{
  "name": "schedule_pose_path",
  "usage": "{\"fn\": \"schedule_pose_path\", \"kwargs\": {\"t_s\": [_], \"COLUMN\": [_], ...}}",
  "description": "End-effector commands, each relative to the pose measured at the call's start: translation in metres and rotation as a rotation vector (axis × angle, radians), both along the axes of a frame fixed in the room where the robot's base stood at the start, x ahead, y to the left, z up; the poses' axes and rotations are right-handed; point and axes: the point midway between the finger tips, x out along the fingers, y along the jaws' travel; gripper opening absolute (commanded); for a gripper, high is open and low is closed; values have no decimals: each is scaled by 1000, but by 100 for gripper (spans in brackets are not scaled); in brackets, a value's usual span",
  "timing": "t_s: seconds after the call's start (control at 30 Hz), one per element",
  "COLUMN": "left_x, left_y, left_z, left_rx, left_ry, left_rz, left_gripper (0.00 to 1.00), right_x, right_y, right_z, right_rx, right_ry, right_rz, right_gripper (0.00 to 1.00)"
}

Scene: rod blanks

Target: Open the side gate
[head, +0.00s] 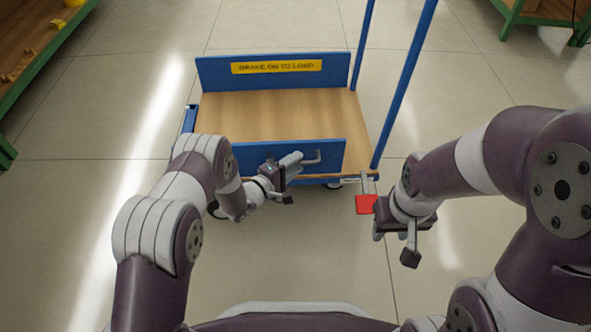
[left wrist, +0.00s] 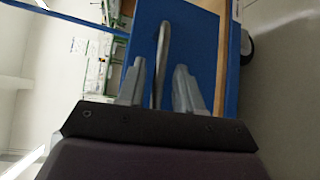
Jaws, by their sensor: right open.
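The side gate is the blue panel (head: 329,161) along the near side of a cart with a wooden deck (head: 280,117). It stands upright. A grey bar handle (head: 318,158) is on its face and also shows in the left wrist view (left wrist: 163,50). My left gripper (head: 297,159) is at the handle. In the left wrist view its two fingers (left wrist: 160,85) stand open on either side of the bar, with gaps visible. My right gripper (head: 369,184) is open by the cart's near right corner, beside a red plate (head: 365,204); its fingers are hard to make out there.
A blue far panel (head: 215,74) carries a yellow sign (head: 277,67) reading "BRAKE ON TO LOAD". Blue upright posts (head: 404,82) rise at the cart's right. Green-framed shelves stand at the left (head: 40,62) and upper right. The floor around the cart is clear.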

Motion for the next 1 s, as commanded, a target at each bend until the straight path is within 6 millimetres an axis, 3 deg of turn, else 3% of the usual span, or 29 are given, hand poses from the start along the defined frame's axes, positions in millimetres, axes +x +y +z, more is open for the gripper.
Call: {"fn": "schedule_pose_path", "kwargs": {"t_s": [0.33,0.47,0.77,1.0], "left_x": [6,6,4,-8], "left_y": [-5,-5,-5,-6], "left_z": [0,0,-1,-7], "left_rx": [0,1,1,7], "left_ry": [0,-1,-11,-106], "left_rz": [1,1,1,0], "left_gripper": [35,0,0,0], "right_x": [0,0,0,0], "right_y": [0,0,0,0], "right_z": [-4,-4,-4,-4], "right_rx": [0,0,0,0], "right_ry": [-1,0,0,0], "right_rz": [0,0,0,0], "right_gripper": [43,43,43,43]}}
